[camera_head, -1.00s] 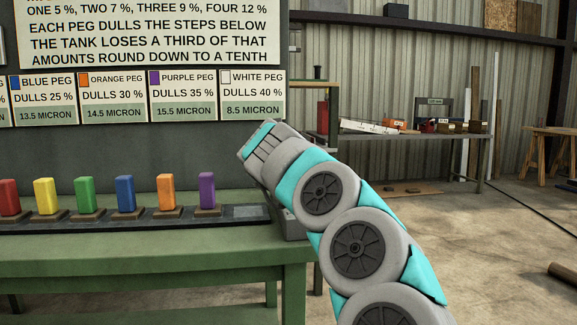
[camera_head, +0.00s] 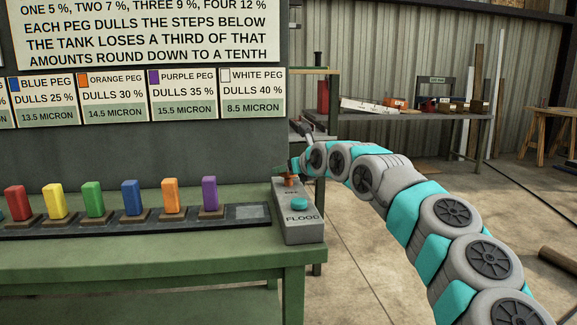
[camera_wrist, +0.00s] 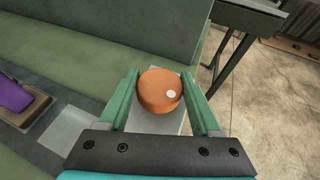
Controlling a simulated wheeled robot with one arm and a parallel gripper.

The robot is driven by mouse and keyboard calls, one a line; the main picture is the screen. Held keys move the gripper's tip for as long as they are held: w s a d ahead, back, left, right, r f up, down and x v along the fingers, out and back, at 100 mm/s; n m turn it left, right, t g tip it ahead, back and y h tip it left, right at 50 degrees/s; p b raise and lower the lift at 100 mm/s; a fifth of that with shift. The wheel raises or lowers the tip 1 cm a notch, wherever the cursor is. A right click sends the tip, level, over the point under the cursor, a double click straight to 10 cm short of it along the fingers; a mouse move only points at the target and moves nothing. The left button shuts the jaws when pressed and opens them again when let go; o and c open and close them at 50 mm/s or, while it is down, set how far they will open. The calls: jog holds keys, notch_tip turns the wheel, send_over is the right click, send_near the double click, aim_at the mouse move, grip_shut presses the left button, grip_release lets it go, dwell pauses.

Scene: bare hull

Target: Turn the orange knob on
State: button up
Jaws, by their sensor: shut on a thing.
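The orange knob (camera_wrist: 158,92) is a round cap with a white dot at its lower right in the wrist view. It sits on a grey box (camera_head: 298,230) at the right end of the green bench. In the head view the knob (camera_head: 291,180) shows small at the back of the box, partly hidden by my gripper. My gripper (camera_wrist: 162,93) has its two green fingers on either side of the knob, shut on it. In the head view my gripper (camera_head: 295,166) reaches in from the right.
A teal button (camera_head: 299,203) is on the same box, in front of the knob, above the word FLOOD. Several coloured pegs, including a purple peg (camera_head: 209,193), stand in a row to the left. A sign board (camera_head: 150,40) rises behind the bench.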

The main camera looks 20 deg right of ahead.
jog(key=shift+n+y, duration=0.9)
jog(key=shift+y, duration=0.1)
jog(key=shift+f+n+g+y, duration=0.1)
jog(key=shift+n+g+y, duration=0.5)
jog(key=shift+n+y, duration=0.45)
jog(key=o, duration=1.3)
jog(key=shift+o, duration=0.2)
jog(key=b+v, duration=0.1)
jog(key=v, duration=0.6)
jog(key=shift+s+d, duration=0.2)
jog(key=shift+s, duration=0.1)
jog(key=shift+o, duration=0.3)
